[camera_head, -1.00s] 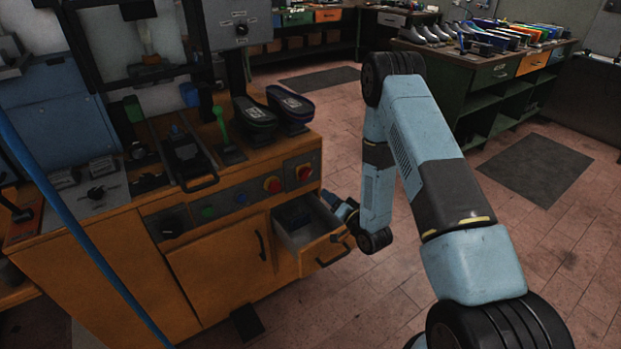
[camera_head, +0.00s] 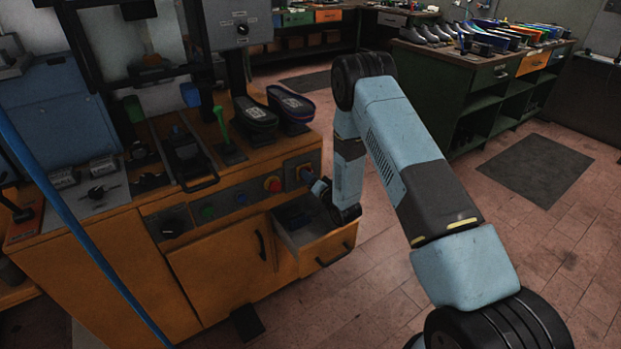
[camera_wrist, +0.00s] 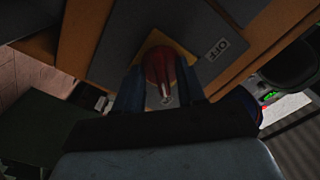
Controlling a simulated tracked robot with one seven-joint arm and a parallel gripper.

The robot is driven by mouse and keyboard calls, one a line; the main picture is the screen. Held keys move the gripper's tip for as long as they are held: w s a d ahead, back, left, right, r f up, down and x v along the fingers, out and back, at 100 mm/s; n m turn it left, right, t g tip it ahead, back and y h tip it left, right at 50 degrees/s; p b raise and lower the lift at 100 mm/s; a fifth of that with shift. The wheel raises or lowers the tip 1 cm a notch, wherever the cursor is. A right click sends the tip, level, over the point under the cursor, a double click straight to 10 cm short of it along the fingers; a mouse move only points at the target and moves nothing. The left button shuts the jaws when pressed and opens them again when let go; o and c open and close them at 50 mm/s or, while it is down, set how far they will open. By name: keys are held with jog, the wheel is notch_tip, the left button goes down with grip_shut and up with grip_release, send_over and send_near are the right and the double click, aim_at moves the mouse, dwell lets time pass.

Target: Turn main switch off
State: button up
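The main switch is a red rotary knob on a yellow plate, on the front panel of the orange cabinet. In the wrist view the red knob (camera_wrist: 158,66) lies between my two blue fingers, with an "OFF" label (camera_wrist: 218,49) to its right. In the head view the yellow plate (camera_head: 304,168) shows at the panel's right end, its knob mostly hidden by my gripper (camera_head: 319,189). My gripper is open, with its fingers apart on either side of the knob. Whether they touch it cannot be told.
An open drawer (camera_head: 328,247) juts out just below my gripper. Two black shoe-shaped forms (camera_head: 291,104) stand on the cabinet top.

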jog(key=shift+w+a, duration=0.1)
jog(key=shift+w, duration=0.1)
jog(key=shift+c, duration=0.4)
jog(key=c, duration=0.6)
grip_shut()
